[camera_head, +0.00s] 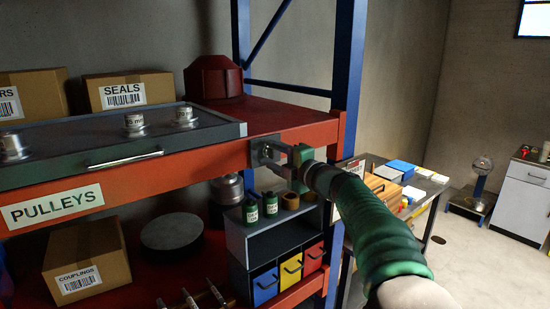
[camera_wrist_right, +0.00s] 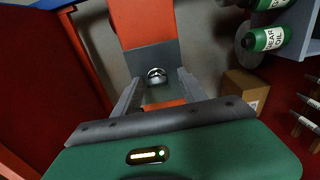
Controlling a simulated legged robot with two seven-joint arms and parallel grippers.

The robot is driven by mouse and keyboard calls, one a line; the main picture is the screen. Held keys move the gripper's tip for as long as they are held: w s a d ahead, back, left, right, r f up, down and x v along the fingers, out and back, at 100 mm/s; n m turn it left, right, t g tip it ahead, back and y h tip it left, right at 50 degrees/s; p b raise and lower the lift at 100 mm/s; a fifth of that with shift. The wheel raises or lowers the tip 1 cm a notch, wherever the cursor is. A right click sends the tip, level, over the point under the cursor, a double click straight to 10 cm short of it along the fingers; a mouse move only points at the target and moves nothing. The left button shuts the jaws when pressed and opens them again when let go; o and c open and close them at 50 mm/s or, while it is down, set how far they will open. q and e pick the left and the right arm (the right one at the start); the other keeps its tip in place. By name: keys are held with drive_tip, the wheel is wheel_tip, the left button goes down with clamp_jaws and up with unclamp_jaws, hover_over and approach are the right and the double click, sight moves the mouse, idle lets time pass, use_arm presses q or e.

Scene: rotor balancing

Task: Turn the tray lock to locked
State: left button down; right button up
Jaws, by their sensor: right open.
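The tray lock shows as a grey metal plate with a small fitting (camera_head: 264,152) at the right end of the red shelf beam, partly hidden by my gripper. In the right wrist view a round silver knob (camera_wrist_right: 156,73) lies between the fingertips, in front of a grey and orange surface. My right gripper (camera_head: 277,150) is open, with its fingers reaching to the lock; it also shows in the wrist view (camera_wrist_right: 158,84). I cannot tell whether the fingers touch the knob. The dark grey tray (camera_head: 212,136) sits on the shelf. My left gripper is out of view.
Weights (camera_head: 134,122) stand on the tray, and a silver handle (camera_head: 125,160) is on its front. A blue upright (camera_head: 347,80) rises just right of the lock. Below are green bottles (camera_head: 270,203) on a grey organiser (camera_head: 285,233) with coloured drawers.

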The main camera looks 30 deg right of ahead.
drive_tip(key=shift+s, duration=0.3)
drive_tip(key=s+d+b, duration=0.1)
drive_tip(key=s+b, duration=0.3)
drive_tip(key=s, duration=1.2)
drive_tip(key=shift+d, duration=0.2)
